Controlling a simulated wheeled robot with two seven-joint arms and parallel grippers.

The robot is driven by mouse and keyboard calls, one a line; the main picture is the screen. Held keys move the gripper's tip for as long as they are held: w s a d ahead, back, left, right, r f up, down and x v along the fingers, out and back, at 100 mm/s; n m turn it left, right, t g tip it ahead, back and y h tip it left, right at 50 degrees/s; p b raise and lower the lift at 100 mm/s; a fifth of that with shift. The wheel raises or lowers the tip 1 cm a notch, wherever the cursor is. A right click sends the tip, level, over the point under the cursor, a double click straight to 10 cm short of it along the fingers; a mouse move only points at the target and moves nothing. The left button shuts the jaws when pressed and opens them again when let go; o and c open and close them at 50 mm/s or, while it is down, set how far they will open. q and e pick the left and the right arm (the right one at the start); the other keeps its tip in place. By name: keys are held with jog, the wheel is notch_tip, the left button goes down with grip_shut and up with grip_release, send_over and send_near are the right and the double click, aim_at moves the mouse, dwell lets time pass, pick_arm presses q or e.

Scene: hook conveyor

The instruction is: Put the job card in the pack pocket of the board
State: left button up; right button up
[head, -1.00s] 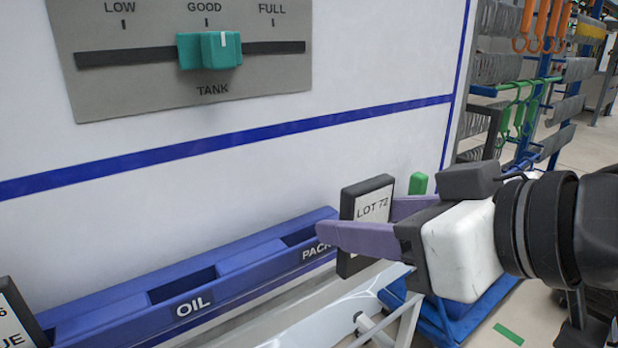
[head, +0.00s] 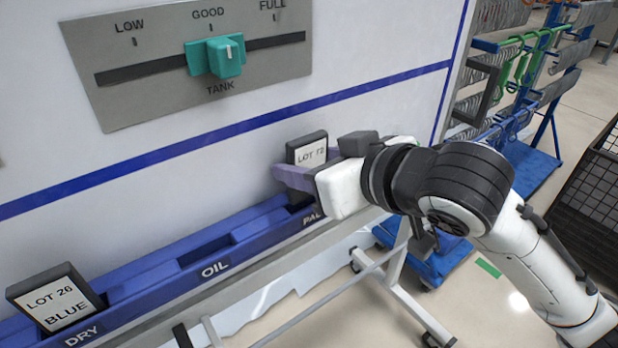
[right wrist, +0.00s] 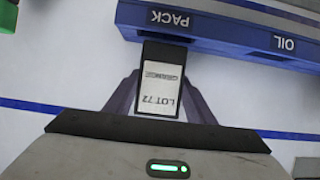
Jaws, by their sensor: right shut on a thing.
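The job card (head: 309,152) is a black-framed plate with a white label reading LOT 72; the right wrist view shows ORANGE on it too (right wrist: 162,82). My right gripper (head: 296,180) is shut on it, with purple fingers on its two sides. The card stands roughly upright at the PACK pocket of the blue board (head: 157,290). In the right wrist view its lower end meets the edge of the board (right wrist: 222,33) by the PACK label. My gripper hides its lower part in the head view, so I cannot tell whether it is inside the pocket. My left gripper is out of view.
A LOT 26 BLUE card (head: 57,298) stands in the DRY pocket. The OIL pocket (head: 205,250) is empty. A panel with a teal TANK slider (head: 215,58) is on the wall above. A blue cart (head: 440,262) and black mesh crate (head: 592,190) stand right.

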notch_tip(320, 180, down, 4)
jog(key=shift+r+b, duration=0.2)
jog(key=shift+b, duration=0.25)
jog(key=shift+r, duration=0.1)
jog(key=shift+f, duration=0.25)
jog(key=o, duration=1)
jog(key=shift+o, duration=0.2)
jog(key=shift+r, duration=0.1)
